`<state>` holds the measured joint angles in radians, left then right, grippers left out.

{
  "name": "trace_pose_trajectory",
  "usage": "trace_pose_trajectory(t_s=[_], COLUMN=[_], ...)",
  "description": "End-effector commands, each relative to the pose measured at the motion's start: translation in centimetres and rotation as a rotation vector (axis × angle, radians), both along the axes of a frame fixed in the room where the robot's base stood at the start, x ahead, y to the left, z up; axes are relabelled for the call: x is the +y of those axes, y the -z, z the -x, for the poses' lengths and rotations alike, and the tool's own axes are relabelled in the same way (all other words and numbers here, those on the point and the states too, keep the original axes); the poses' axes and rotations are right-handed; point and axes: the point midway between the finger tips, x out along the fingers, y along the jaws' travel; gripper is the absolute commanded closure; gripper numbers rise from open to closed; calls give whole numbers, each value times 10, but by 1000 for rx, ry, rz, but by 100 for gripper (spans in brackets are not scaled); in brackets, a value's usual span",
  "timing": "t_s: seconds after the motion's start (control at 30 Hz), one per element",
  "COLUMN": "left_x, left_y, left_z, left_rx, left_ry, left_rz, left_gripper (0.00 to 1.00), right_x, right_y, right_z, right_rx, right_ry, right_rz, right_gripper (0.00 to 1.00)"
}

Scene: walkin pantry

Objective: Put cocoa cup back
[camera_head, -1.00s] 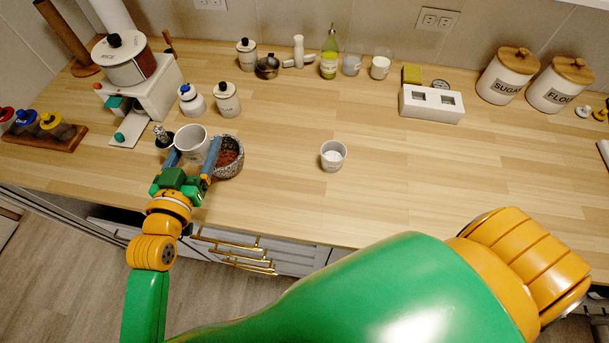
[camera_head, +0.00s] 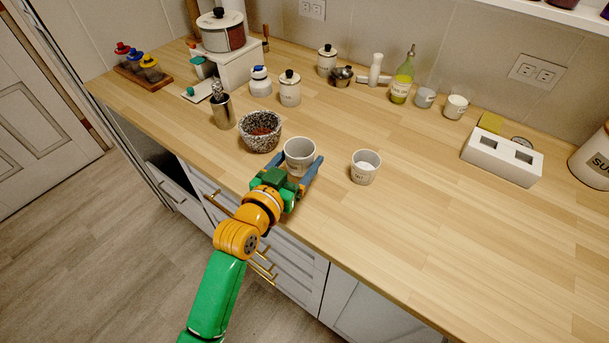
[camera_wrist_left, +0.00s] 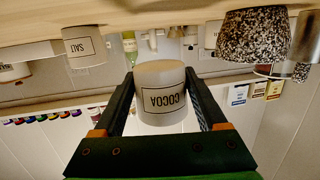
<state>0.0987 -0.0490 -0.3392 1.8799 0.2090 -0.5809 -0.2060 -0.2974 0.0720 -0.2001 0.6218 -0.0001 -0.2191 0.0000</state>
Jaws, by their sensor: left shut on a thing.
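The white cocoa cup (camera_head: 299,152) is between the blue fingers of my left gripper (camera_head: 298,172), near the counter's front edge. My left gripper is shut on it. In the left wrist view the cup (camera_wrist_left: 161,88) shows its COCOA label, upside down in the picture, with a dark finger on each side. In the head view the cup looks upright; I cannot tell whether its base touches the counter. My right gripper is in neither view.
A white salt cup (camera_head: 364,168) stands just right of the cocoa cup. A speckled bowl (camera_head: 261,142) with reddish-brown contents stands to its left, with a metal cup (camera_head: 222,113) beyond. A white block (camera_head: 502,158) lies at right. The counter (camera_head: 420,200) is clear at front right.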

Motion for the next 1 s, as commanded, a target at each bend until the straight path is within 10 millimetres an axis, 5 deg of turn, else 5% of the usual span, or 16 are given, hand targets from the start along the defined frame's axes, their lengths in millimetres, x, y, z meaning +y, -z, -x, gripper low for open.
trace_pose_trajectory(t_s=[0.3, 0.7, 0.73, 0.8, 1.0], left_x=[-8, -8, -8, -8, -7], left_y=[47, 56, 55, 55, 55], left_z=[-15, -15, -15, -15, -15], left_rx=[3, -1, 0, 0, 0], left_ry=[-1, -2, -2, -2, -2], left_rz=[-3, -1, 0, 0, 0], left_gripper=[85, 85, 20, 1, 0], right_x=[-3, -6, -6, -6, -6], right_y=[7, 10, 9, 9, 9], right_z=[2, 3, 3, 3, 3], right_rx=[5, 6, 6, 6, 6], right_ry=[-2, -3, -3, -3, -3], right_rz=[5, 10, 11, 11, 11], right_gripper=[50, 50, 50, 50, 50])
